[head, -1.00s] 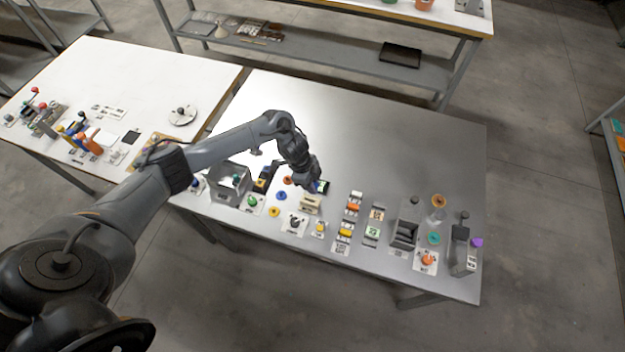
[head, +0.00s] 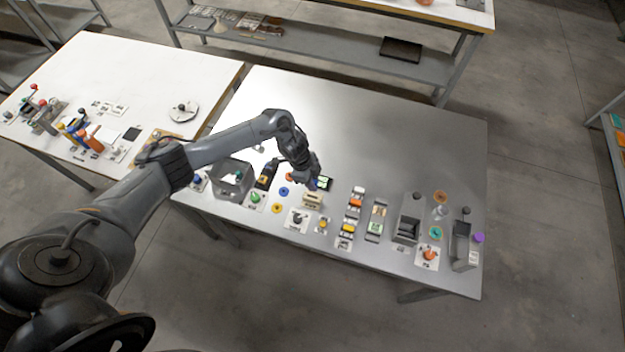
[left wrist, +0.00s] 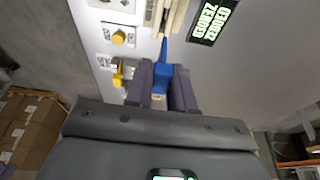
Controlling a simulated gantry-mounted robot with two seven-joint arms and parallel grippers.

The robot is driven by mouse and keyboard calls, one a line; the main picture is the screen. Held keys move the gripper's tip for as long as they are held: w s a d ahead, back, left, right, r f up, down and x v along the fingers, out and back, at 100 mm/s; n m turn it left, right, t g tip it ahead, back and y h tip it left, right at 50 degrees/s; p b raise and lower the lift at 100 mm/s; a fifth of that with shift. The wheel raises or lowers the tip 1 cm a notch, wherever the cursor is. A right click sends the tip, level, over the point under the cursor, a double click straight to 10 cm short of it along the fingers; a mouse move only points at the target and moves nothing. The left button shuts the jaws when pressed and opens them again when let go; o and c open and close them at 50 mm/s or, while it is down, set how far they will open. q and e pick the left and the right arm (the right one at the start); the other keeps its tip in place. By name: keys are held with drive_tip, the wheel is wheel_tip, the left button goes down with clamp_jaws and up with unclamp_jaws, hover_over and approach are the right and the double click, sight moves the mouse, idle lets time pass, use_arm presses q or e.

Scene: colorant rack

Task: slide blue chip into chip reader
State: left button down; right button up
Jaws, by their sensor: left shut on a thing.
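My left gripper (head: 314,184) reaches down over the near-middle part of the metal table. In the left wrist view the left gripper (left wrist: 161,88) is shut on the blue chip (left wrist: 161,76). The chip's narrow end points at the beige chip reader (left wrist: 172,14), right at its edge. I cannot tell whether the tip has entered the slot. The chip reader also shows in the head view (head: 312,200), just below the gripper. A dark display (left wrist: 212,20) with green lettering stands beside the reader. My right gripper is not in view.
A blue disc (head: 284,191) and a yellow disc (head: 277,208) lie left of the reader. A knob plate (head: 297,219) and a yellow button (left wrist: 119,38) are close by. Racks of colored pieces (head: 352,215) stand to the right. The table's back area is clear.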

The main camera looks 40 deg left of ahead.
use_arm(q)
drive_tip(key=shift+f+b, duration=1.5)
drive_tip(key=shift+f, duration=1.1)
drive_tip(key=shift+f+b, duration=0.5)
drive_tip(key=shift+b, duration=0.15)
drive_tip(key=shift+f+b, duration=0.8)
drive_tip(key=shift+f, duration=0.35)
drive_tip(key=shift+r, duration=0.15)
drive_tip(key=shift+r+p, duration=0.45)
drive_tip(key=shift+p, duration=0.15)
drive_tip(key=shift+r+p, duration=0.75)
drive_tip(key=shift+r, duration=0.05)
